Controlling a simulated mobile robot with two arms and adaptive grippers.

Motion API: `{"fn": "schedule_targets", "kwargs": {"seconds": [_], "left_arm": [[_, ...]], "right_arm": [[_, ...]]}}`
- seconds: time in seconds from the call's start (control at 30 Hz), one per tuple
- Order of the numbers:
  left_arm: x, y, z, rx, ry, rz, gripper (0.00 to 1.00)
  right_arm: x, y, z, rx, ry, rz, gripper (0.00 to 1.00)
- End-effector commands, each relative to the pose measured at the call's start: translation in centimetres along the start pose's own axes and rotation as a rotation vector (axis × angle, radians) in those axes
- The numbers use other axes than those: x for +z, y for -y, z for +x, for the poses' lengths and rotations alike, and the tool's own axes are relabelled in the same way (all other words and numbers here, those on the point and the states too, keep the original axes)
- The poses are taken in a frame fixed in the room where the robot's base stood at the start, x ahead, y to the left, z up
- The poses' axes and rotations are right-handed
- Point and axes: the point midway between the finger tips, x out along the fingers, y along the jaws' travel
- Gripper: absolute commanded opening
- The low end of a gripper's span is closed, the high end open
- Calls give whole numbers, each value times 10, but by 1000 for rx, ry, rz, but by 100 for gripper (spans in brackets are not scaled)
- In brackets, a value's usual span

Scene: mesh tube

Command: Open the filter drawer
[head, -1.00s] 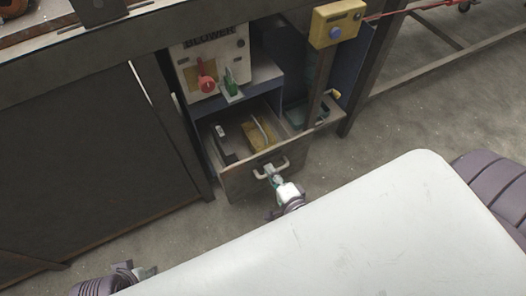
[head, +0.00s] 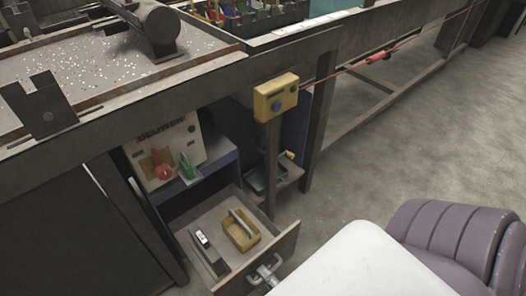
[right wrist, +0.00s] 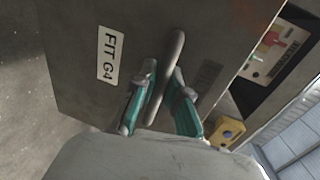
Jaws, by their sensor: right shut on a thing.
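The filter drawer (head: 282,251) stands pulled out under the bench, below the blower box. Its inside is open to view in the head view. Its front, with a "FIT G4" label, fills much of the right wrist view (right wrist: 75,75). The drawer's bar handle (right wrist: 173,55) runs between my right gripper's teal fingers (right wrist: 160,105), which are shut on it. In the head view my right gripper (head: 268,274) is at the handle, partly hidden by my white body. My left gripper is out of view.
A yellow frame-like piece (head: 241,230) and a dark block (head: 208,254) lie inside the drawer. The blower box (head: 166,152), with red and green controls, stands above. A yellow button box (head: 276,98) hangs on a post at the right. Open floor (head: 400,140) lies right.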

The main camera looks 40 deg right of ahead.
Motion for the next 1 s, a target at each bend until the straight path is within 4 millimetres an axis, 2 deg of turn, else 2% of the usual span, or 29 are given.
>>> {"fn": "schedule_targets", "kwargs": {"seconds": [0.27, 0.3, 0.37, 0.7, 0.87, 1.0], "left_arm": [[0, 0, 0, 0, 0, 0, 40], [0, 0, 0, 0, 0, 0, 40], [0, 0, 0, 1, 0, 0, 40], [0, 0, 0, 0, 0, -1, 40], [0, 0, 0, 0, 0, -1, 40], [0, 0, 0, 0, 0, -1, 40]], "right_arm": [[0, -1, 0, 1, 0, 0, 0], [0, -1, 0, 1, 0, 0, 14], [0, 0, 0, 1, 0, 0, 24], [0, 0, -3, 2, 0, 0, 25], [0, -2, -23, 5, 1, 0, 25], [0, -2, -53, 7, 2, 0, 25]]}}
